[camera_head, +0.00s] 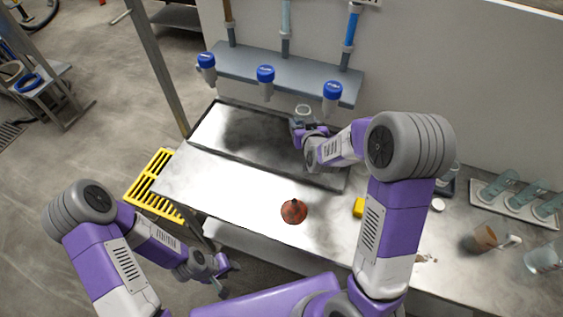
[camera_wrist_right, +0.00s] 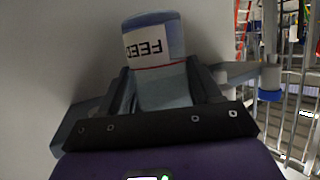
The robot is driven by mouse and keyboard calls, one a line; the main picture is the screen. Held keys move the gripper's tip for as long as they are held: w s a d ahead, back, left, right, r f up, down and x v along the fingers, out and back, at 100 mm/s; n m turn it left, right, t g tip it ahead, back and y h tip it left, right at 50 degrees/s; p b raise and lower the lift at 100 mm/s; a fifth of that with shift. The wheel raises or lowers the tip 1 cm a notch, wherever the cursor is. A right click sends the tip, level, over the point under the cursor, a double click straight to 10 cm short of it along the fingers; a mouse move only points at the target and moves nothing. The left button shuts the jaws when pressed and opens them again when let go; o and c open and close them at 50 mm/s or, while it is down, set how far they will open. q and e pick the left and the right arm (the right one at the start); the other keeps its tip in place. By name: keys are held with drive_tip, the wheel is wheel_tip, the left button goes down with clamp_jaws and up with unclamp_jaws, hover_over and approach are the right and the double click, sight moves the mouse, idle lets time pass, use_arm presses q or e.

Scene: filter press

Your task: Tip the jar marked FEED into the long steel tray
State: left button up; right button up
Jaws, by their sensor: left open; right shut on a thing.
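The jar marked FEED (camera_wrist_right: 152,45) fills the middle of the right wrist view, its label facing that camera. My right gripper (camera_head: 300,122) is shut on the jar. In the head view the jar (camera_head: 303,110) shows as a small pale round top above the gripper, over the right back part of the long steel tray (camera_head: 208,125). The jar looks about upright there; its contents cannot be made out. The tray has a dark patch on its floor. My left gripper (camera_head: 222,276) is open and empty, low in front of the bench.
A shelf (camera_head: 235,67) behind the tray carries several blue-capped valves (camera_head: 265,74). A red-brown round object (camera_head: 294,211) and a yellow block (camera_head: 358,207) sit on the bench front. Glassware and a rack (camera_head: 515,200) stand at right. A yellow grating (camera_head: 155,185) is at left.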

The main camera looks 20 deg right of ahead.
drive_tip(key=shift+n+y, duration=0.6)
drive_tip(key=shift+y, duration=0.1)
drive_tip(key=w+f, duration=0.1)
drive_tip(key=w+d+f, duration=0.1)
drive_tip(key=w+f, duration=0.1)
drive_tip(key=shift+w+d+f, duration=0.1)
drive_tip(key=shift+d+f, duration=0.15)
drive_tip(key=shift+d, duration=0.15)
drive_tip(key=shift+w+d+f+n+g+y+p, duration=0.1)
drive_tip(key=shift+d+f+n+g+y+p, duration=0.2)
drive_tip(key=shift+d+f+n+y+p, duration=0.9)
drive_tip(key=shift+w+d+f+n+g+y+p, duration=0.15)
drive_tip(key=shift+d+f+n+g+y, duration=0.25)
drive_tip(key=shift+f+n+y, duration=1.05)
drive_tip(key=shift+w+d+f+n+g+y+p, duration=0.15)
drive_tip(key=shift+d+f+n+y+p, duration=0.6)
drive_tip(key=shift+f, duration=1.2)
drive_tip(key=shift+s+d+b, duration=0.1)
drive_tip(key=shift+b, duration=0.25)
